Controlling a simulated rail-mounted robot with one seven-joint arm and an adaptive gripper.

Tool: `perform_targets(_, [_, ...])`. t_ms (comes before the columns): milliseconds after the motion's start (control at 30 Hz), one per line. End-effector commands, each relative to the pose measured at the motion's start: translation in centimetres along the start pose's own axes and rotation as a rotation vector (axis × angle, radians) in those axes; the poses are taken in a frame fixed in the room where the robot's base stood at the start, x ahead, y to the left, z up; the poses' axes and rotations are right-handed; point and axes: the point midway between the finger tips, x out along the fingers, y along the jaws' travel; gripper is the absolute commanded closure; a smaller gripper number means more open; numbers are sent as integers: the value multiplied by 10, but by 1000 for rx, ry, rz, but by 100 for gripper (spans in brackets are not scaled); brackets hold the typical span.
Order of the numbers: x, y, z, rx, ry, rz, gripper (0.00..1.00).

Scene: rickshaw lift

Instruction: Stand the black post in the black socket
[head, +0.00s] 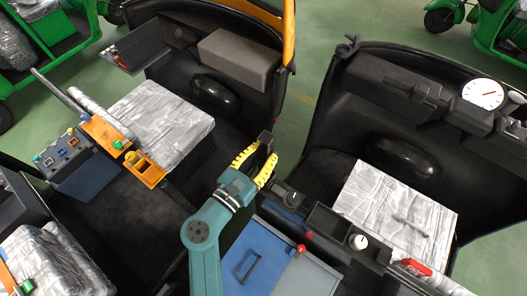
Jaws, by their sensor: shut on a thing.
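My gripper (258,157), with yellow-and-black fingers, is in the middle of the head view. It is shut on a dark piece, which I take to be the black post (265,139); its squarish end shows past the fingertips and the fingers hide the rest. The gripper is above the dark gap between the two vehicles. Just right of and below it is a dark block (289,194) beside a black tray (326,222). I cannot tell for sure which black part is the socket. The post appears apart from these parts.
A blue cabinet (283,262) with a black handle and a red knob stands below the gripper. Plastic-wrapped seats lie left (158,118) and right (396,215). An orange bracket (145,167) and a button box (70,160) are at left. A dial (483,94) is at far right.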

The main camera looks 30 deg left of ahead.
Motion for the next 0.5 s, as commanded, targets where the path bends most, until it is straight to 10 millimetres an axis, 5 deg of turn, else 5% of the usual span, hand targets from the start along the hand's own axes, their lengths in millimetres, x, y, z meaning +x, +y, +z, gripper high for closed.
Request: perform_targets(500, [0,0,-5,1,-3,0,100])
